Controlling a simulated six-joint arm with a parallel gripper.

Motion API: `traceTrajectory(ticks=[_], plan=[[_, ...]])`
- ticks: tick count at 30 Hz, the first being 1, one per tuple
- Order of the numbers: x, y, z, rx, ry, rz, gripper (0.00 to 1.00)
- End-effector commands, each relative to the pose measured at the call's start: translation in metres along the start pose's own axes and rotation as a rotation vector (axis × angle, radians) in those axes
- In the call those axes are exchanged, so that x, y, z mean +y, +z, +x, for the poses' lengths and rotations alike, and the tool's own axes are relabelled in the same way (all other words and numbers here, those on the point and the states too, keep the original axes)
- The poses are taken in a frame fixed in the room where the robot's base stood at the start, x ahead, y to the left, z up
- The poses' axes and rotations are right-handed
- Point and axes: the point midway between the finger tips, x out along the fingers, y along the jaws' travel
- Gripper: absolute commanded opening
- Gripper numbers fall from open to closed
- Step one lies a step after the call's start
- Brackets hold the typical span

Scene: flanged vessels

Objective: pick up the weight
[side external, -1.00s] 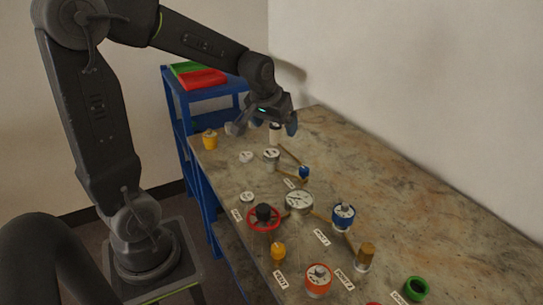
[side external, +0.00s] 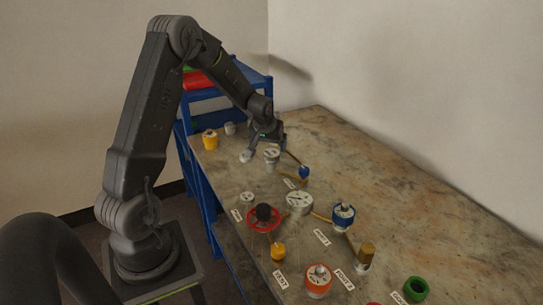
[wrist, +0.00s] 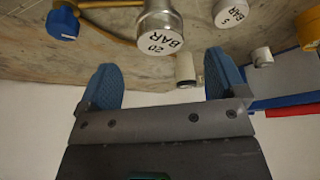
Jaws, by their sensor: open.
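My gripper (side external: 266,141) is low over the far end of the stone worktop, behind the 20 BAR vessel. In the wrist view its two blue fingers (wrist: 160,72) are apart with nothing clamped between them. A small white cylinder (wrist: 185,68) shows between the fingers, nearer the right one; in the side view my gripper hides it. A smaller pale cylinder (wrist: 262,57) stands farther right, also seen near the back edge in the side view (side external: 230,128). No label shows which one is the weight.
The 20 BAR vessel (wrist: 160,30) stands close to the fingers. A 5 BAR cap (wrist: 232,12), yellow piece (side external: 210,139) and blue knob (wrist: 63,23) are near. Several vessels and pipes, including a red-ringed valve (side external: 264,218), fill the front. The right side of the worktop is clear.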

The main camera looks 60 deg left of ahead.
Motion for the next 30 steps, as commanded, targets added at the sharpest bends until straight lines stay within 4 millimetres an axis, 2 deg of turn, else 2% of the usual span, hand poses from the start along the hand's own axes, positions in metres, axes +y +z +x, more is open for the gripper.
traceTrajectory(ticks=[5,12,21,23,30], plan=[[0.0,-0.001,0.015,-0.002,-0.001,0.0,0.9],[0.0,-0.004,0.048,-0.001,0.0,0.001,0.9],[0.0,-0.004,0.054,0.001,0.0,0.0,0.9],[0.0,-0.004,0.054,0.0,0.0,0.0,0.86],[0.0,-0.004,0.054,0.0,0.0,0.001,0.63]])
